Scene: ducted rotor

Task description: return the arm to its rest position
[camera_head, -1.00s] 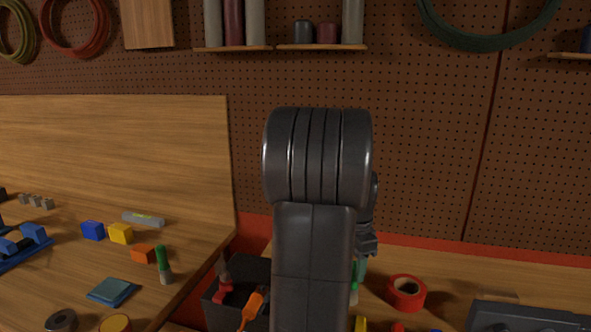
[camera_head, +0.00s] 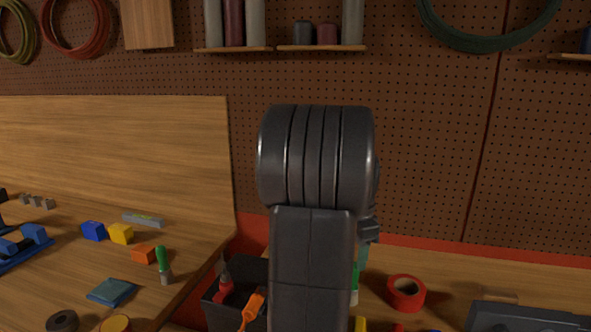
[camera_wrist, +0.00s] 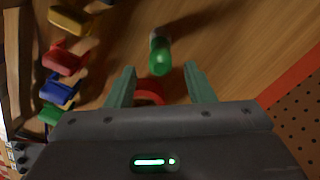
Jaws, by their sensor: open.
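My gripper (camera_wrist: 162,88) shows in the wrist view with its two green fingers spread apart and nothing between them. A green-topped object (camera_wrist: 160,58) stands on the wooden bench beyond the fingertips. A red ring-shaped roll (camera_wrist: 148,97) shows partly behind the gripper body, between the fingers. In the head view my dark arm (camera_head: 312,240) rises upright in the middle and hides most of the gripper; only a bit of it shows at the arm's right side.
A dark bin (camera_head: 222,312) with tools, including an orange-handled one (camera_head: 252,306), stands left of my arm. A red tape roll (camera_head: 406,293) and a dark case (camera_head: 520,318) lie to the right. Small blocks, a blue one (camera_head: 94,231) among them, lie on the left bench. A pegboard wall is behind.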

